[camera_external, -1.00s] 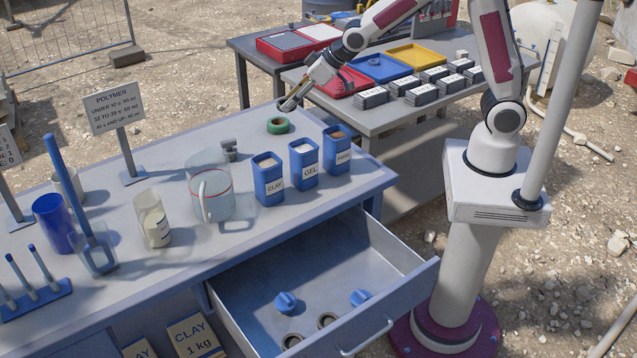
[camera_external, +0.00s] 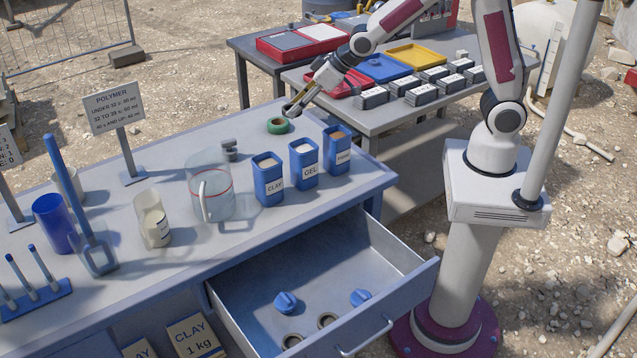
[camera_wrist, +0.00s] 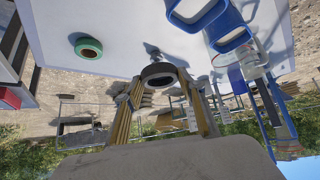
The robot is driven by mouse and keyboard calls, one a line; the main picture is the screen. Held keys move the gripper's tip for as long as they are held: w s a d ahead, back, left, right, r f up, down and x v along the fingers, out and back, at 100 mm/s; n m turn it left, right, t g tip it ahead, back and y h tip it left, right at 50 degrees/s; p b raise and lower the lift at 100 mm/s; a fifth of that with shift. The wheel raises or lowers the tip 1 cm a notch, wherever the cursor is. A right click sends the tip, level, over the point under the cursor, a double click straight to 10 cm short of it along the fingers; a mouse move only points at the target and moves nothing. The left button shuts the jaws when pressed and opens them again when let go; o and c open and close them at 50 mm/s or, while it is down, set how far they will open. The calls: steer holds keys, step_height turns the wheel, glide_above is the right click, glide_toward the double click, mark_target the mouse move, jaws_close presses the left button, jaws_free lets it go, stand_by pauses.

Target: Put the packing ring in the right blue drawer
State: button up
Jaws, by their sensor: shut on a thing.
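The packing ring (camera_wrist: 159,82) is a dark ring between the fingertips of my gripper (camera_wrist: 163,78) in the wrist view. My gripper is shut on it. In the external view my gripper (camera_external: 294,107) holds the ring above the bench's far right part, close to a green tape roll (camera_external: 278,125). The ring is small and hard to make out there. The right blue drawer (camera_external: 386,248) is pulled open at the front of the bench. Two blue knobbed parts (camera_external: 286,302) and two dark rings (camera_external: 327,320) lie inside it.
Blue tins (camera_external: 304,165) labelled clay and gel, with a third beside them, stand between my gripper and the drawer. A clear jug (camera_external: 211,196) and a small grey fitting (camera_external: 230,151) stand to their left. The drawer's back half is bare.

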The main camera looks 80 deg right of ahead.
steer(key=s+a+f+n+y, duration=0.1)
steer(key=s+a+f, duration=0.15)
steer(key=s, duration=0.35)
steer(key=s+a+f+n, duration=0.1)
steer(key=s+a+f, duration=0.15)
steer(key=s, duration=0.45)
steer(key=a+f+n, duration=0.1)
steer(key=a+f, duration=0.2)
steer(key=a, duration=0.1)
steer(key=w+a+f+n+y, duration=0.1)
steer(key=a+f, duration=0.2)
steer(key=a, duration=0.2)
steer(key=w+a+f+n+y, duration=0.1)
steer(key=a+f, duration=0.2)
steer(key=a, duration=0.1)
steer(key=shift+a+f+g, duration=0.15)
steer(key=shift+a+g, duration=0.1)
steer(key=shift+g, duration=0.15)
steer(key=s+a+f+n+g+y, duration=0.1)
steer(key=s+a+f+n+y, duration=0.1)
steer(key=a+f, duration=1)
steer(key=shift+n, duration=0.6)
steer(key=shift+f, duration=0.15)
glide_above(318, 290)
steer(key=s+d, duration=0.2)
steer(key=shift+f, duration=2.9)
steer(key=shift+f, duration=2.1)
steer(key=shift+f, duration=0.1)
